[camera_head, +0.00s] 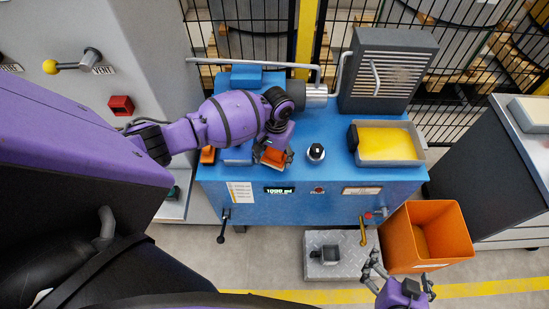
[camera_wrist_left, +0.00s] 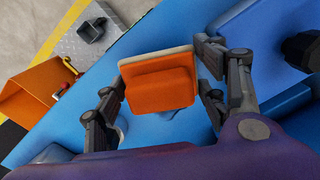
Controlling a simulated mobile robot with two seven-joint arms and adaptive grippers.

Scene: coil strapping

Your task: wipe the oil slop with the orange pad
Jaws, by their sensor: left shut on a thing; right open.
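The orange pad (camera_head: 271,156) has a pale backing layer. My left gripper (camera_head: 274,150) is shut on it above the left part of the blue bench (camera_head: 330,190). In the left wrist view the pad (camera_wrist_left: 160,92) sits between the two fingers of my left gripper (camera_wrist_left: 160,78). Whether it touches the bench top is unclear. No separate oil slop can be made out; a grey tray (camera_head: 419,157) with a flat yellow filling (camera_head: 385,143) stands at the bench's right. My right gripper (camera_head: 400,274) is open and empty, low in front of the orange bin.
A black-capped knob (camera_head: 316,152) stands on the bench between pad and tray. A grey louvred box (camera_head: 388,70) and pipe stand behind. The orange bin (camera_head: 448,255) stands at right front, beside a metal floor plate (camera_head: 343,266). Levers (camera_head: 224,225) project from the bench front.

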